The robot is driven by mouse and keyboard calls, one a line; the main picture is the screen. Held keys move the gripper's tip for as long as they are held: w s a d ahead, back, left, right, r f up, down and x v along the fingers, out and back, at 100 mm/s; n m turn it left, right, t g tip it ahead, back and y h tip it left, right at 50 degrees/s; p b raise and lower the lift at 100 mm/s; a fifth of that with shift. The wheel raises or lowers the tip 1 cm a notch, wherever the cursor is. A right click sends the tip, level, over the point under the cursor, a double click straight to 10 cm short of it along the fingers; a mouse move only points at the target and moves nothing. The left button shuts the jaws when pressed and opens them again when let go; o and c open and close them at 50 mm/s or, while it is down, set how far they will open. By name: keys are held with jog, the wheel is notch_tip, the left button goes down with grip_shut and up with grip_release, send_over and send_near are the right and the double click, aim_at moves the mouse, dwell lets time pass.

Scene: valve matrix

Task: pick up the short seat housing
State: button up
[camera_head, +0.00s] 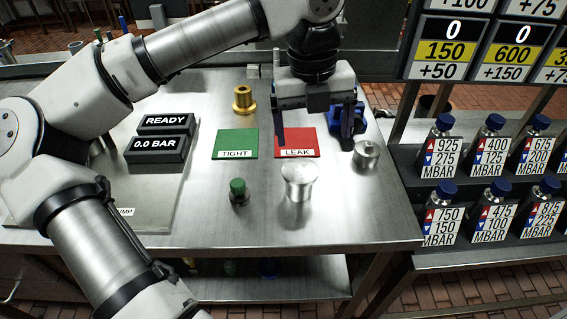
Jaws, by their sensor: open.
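Two silver metal parts stand upright on the steel bench (330,215). The shorter, squat one (366,155) is at the right and looks like the short seat housing. The taller one (299,180), with a wide flanged top, stands nearer the front; I cannot tell for certain which bears the name. My gripper (314,132) points down with its dark fingers spread apart, above the red LEAK mat. Nothing shows between the fingers. It is to the left of the squat part and behind the taller one, apart from both.
A green TIGHT mat (236,144) lies left of the red LEAK mat (297,143). A brass part (243,99) stands behind, a green-capped part (238,192) in front. Black READY and 0.0 BAR displays (160,148) are left. A rack of blue-capped bottles (483,215) stands right.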

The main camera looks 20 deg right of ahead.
aim_at(300, 169)
jog(key=shift+w+a+f+n+y, duration=0.4)
jog(key=shift+w+a+f+y, duration=0.15)
jog(key=shift+w+a, duration=0.15)
notch_tip(300, 169, down, 7)
jog(key=shift+s+f+p, duration=0.1)
jog(key=shift+s+p, duration=0.05)
jog(key=shift+p, duration=0.55)
jog(key=shift+f+p, duration=1.1)
jog(key=shift+f, duration=1.8)
jog(key=shift+c, duration=0.3)
jog(key=c, duration=1.2)
jog(key=shift+o, duration=0.2)
jog(key=shift+r, duration=0.1)
